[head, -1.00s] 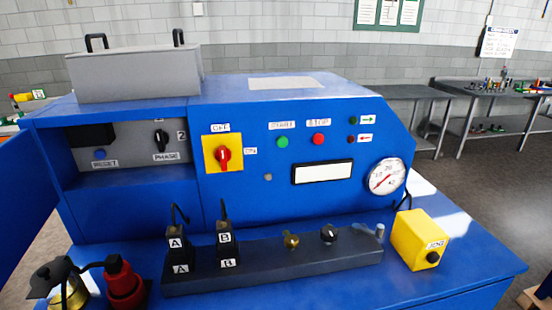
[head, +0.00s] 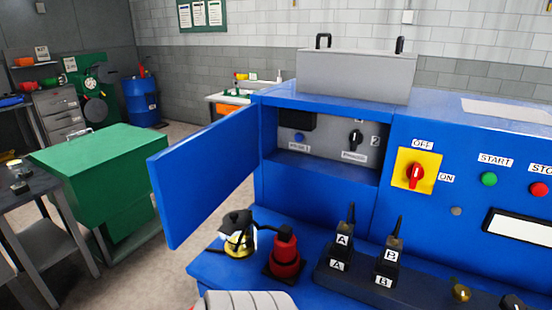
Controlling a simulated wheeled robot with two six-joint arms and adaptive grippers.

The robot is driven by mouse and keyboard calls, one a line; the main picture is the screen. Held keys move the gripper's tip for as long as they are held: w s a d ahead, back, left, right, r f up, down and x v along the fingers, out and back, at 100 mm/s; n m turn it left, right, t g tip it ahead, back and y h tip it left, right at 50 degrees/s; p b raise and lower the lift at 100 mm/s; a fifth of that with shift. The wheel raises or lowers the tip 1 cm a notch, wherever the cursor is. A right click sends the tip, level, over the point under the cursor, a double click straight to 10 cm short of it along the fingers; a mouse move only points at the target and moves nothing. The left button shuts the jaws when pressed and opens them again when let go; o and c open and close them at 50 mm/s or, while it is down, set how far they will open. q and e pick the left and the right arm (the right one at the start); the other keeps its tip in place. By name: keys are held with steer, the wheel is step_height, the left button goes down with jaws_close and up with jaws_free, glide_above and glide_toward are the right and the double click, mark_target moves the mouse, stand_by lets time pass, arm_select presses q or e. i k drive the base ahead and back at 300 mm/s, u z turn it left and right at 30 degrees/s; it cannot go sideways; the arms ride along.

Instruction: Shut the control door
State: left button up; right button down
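The blue control door (head: 208,178) stands wide open, swung out to the left of the blue machine (head: 320,200). Behind it the grey control recess (head: 325,143) is exposed, with a blue RESET button (head: 299,138) and a black PHASE knob (head: 355,138). A rounded pale grey part at the bottom edge looks like part of my own arm. Neither gripper's fingers show in the head view.
An oil can (head: 238,236) and a red bottle-like object (head: 284,252) stand on the ledge below the door. Plugs A (head: 341,246) and B (head: 391,258) stand upright on a dark strip. A green cabinet (head: 105,175) stands left, with open floor between.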

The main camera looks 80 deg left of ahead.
mark_target(192, 177)
steer(key=z, duration=0.85)
steer(key=k, duration=1.9)
steer(key=u, duration=2)
steer(key=i, duration=0.5)
steer(key=z, duration=1.5)
steer(key=k, duration=0.75)
steer(key=u, duration=0.7)
